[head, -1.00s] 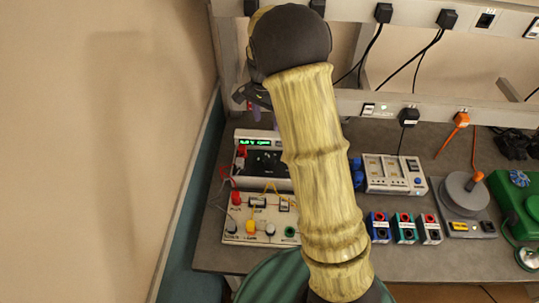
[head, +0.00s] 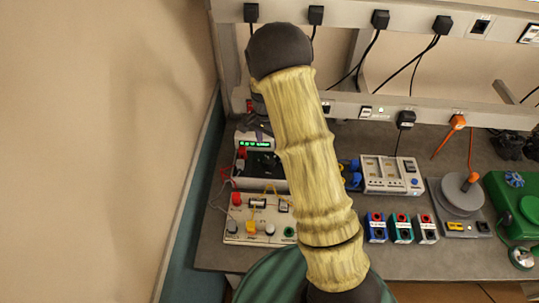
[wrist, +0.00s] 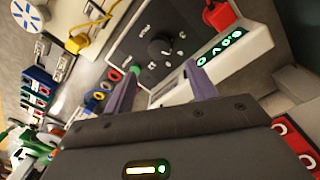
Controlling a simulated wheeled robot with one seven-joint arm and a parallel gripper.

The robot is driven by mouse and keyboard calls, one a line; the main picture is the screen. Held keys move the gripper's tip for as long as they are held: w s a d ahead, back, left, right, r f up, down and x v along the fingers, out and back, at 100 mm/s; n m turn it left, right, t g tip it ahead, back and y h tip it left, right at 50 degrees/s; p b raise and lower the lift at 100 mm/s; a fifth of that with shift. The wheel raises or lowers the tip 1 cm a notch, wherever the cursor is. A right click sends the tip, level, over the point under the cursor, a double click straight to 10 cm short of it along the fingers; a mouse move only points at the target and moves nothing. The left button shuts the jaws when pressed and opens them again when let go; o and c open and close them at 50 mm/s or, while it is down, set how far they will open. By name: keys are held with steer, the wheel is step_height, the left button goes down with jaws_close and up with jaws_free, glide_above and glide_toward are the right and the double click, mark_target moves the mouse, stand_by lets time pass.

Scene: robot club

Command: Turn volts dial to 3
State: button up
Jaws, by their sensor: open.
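The power supply (head: 258,166) stands at the left end of the bench, with a lit green display (head: 257,143) and a dark panel. In the wrist view its black round dial (wrist: 160,45) sits on that panel, with small white marks around it. I cannot read the marks or the dial's setting. The display also shows in the wrist view (wrist: 219,47), blurred. My gripper (wrist: 160,86) is open, its two purple fingers apart and empty, pointing toward the panel with the dial between their directions. In the head view my arm hides most of the gripper and part of the supply.
A white board with colored terminals and wires (head: 258,228) lies in front of the supply. A red plug (wrist: 221,14) is close to the display. A white socket unit (head: 390,175) and several terminal blocks (head: 400,229) stand to the right. The wall is close on the left.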

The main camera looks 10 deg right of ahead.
mark_target(269, 160)
steer(key=f+p, duration=0.1)
steer(key=f, duration=0.3)
steer(key=f+p, duration=0.1)
steer(key=f, duration=0.3)
steer(key=shift+s+d+f, duration=0.15)
steer(key=shift+s+f, duration=0.05)
steer(key=c, duration=1)
